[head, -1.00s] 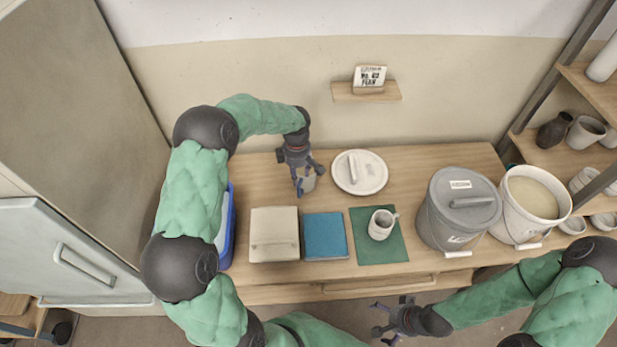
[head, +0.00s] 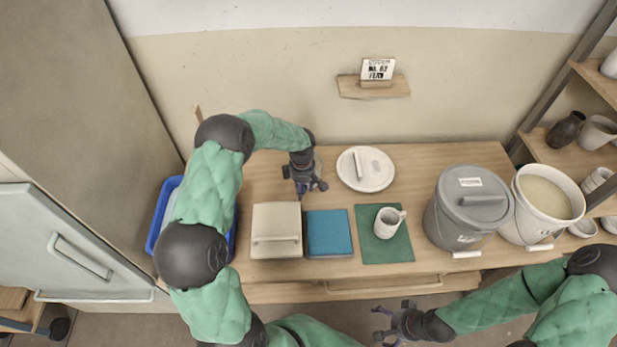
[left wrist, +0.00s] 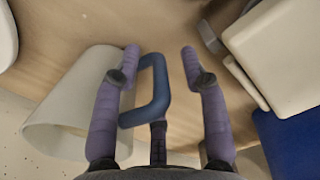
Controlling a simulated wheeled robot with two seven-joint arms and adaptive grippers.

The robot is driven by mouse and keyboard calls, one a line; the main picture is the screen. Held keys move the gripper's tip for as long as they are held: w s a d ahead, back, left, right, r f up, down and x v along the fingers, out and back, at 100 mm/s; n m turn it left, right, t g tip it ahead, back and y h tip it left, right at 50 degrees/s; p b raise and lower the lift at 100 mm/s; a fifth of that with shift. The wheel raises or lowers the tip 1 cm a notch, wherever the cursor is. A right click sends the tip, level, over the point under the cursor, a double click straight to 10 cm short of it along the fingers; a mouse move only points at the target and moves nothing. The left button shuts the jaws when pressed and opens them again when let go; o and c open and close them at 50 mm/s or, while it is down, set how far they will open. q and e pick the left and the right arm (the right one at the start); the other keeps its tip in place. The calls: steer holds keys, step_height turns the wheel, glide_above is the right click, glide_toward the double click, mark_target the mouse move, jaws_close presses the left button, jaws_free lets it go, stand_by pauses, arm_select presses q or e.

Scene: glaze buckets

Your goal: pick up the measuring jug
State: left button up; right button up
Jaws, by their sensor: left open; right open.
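The measuring jug is a pale, cloudy cup (left wrist: 75,100) with a blue loop handle (left wrist: 158,90) in the left wrist view. My left gripper (left wrist: 160,54) is open, with one finger on each side of the handle. I cannot tell whether the fingers touch it. In the head view the left gripper (head: 309,190) is above the back of the table, left of the round white lid, and mostly hides the jug. My right gripper (head: 383,323) is open and empty in front of the table's front edge.
A cream box (head: 276,225) and a blue book-like block (head: 329,240) lie in front of the left gripper. A white mug (head: 387,222) stands on a green mat (head: 400,250). A round white lid (head: 365,169), grey lidded bucket (head: 463,215) and open white bucket (head: 520,225) are to the right.

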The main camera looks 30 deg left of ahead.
arm_select(q)
jaws_close()
steer(key=shift+w+r, duration=0.1)
steer(key=shift+r, duration=0.1)
stand_by(0.3)
steer(key=shift+a+r+p, duration=0.1)
steer(key=shift+r+p, duration=0.75)
steer(key=shift+r, duration=0.7)
steer(key=s+d+r+p, duration=0.4)
steer(key=s+d+r, duration=0.5)
steer(key=s, duration=0.1)
steer(key=shift+s+r, duration=0.3)
steer(key=shift+r, duration=0.05)
